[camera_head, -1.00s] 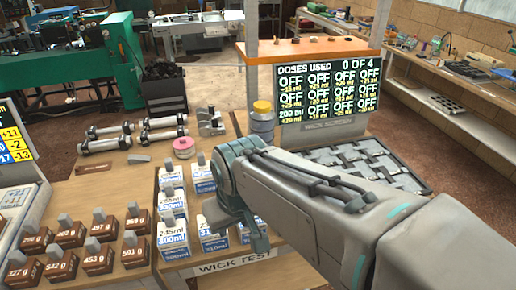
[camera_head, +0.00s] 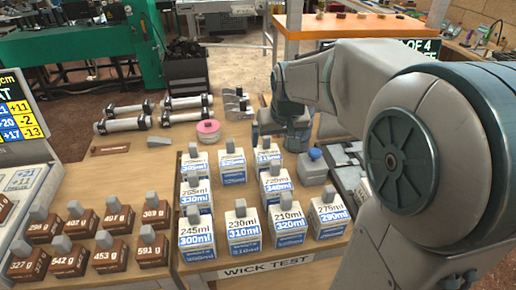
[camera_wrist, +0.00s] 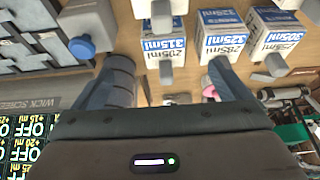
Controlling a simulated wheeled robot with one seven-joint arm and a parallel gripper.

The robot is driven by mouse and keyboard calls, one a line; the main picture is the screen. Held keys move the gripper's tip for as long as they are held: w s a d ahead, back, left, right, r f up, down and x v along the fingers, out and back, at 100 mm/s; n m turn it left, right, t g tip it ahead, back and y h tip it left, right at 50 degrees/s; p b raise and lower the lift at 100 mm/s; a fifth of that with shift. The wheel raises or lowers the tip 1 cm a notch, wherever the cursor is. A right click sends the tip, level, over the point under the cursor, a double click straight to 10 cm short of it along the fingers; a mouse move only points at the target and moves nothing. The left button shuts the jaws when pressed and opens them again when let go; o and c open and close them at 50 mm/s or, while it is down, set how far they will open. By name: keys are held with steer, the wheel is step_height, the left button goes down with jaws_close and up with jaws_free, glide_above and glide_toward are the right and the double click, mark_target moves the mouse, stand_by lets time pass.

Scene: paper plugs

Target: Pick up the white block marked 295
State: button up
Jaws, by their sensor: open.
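The white block marked 295 (camera_wrist: 160,48), with 315ml in blue below, appears near the top centre of the wrist view. In the head view, the block reading 315ml (camera_head: 268,162) is at the back right of the white group, partly hidden by my gripper (camera_head: 281,140). My gripper (camera_wrist: 165,66) is open, its two fingers spread either side of that block's column in the wrist view. Nothing is seen held, and I cannot tell the gap to the block.
A 325ml white block (camera_wrist: 222,42) and a 305ml one (camera_wrist: 274,40) stand beside it. A blue-knobbed block (camera_head: 312,166) is to the right. Brown weights (camera_head: 110,250), a pink roll (camera_head: 208,130) and metal bars (camera_head: 125,118) share the table (camera_head: 110,170).

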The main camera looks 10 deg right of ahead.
mark_target(268, 154)
steer(key=x, duration=0.3)
steer(key=w+x, duration=0.1)
steer(key=x, duration=0.2)
steer(key=w+x, duration=0.1)
steer(key=x, duration=0.3)
steer(key=shift+w+r, duration=0.1)
steer(key=shift+r, duration=0.25)
steer(key=shift+a+x, duration=0.15)
steer(key=shift+x, duration=1.35)
steer(key=shift+a+x, duration=0.15)
steer(key=shift+x, duration=1.35)
steer(key=shift+r, duration=0.1)
steer(key=c, duration=1.3)
